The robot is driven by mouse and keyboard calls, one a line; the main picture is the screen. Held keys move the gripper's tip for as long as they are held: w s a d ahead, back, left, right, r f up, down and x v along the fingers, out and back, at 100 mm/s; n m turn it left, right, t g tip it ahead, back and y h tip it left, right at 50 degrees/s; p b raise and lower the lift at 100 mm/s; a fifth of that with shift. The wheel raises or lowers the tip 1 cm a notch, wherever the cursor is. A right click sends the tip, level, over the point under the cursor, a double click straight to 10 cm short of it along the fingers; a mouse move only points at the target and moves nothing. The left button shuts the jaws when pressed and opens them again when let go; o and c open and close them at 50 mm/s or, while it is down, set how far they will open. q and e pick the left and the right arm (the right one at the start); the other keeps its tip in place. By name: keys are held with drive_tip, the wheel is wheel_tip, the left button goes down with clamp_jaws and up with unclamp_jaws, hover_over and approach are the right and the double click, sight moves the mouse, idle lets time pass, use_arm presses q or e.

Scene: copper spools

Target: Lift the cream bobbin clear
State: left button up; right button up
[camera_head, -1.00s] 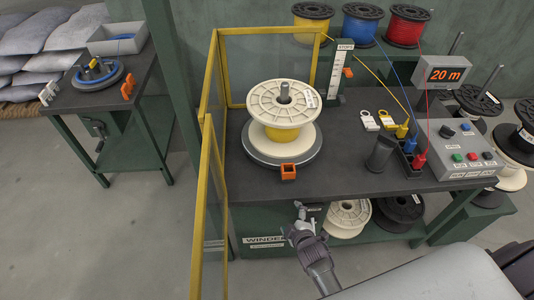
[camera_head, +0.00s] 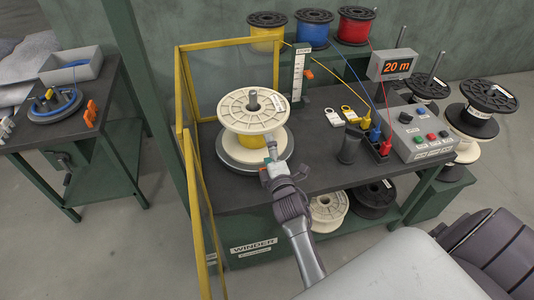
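The cream bobbin (camera_head: 237,112) stands upright on a round grey turntable (camera_head: 228,157) on the dark bench. My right gripper is out of view.
A yellow guard frame (camera_head: 186,125) borders the turntable on the left and back. A display (camera_head: 392,65) reads 20 m. A side table (camera_head: 75,130) is at left.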

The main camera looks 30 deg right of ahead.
sight(262, 133)
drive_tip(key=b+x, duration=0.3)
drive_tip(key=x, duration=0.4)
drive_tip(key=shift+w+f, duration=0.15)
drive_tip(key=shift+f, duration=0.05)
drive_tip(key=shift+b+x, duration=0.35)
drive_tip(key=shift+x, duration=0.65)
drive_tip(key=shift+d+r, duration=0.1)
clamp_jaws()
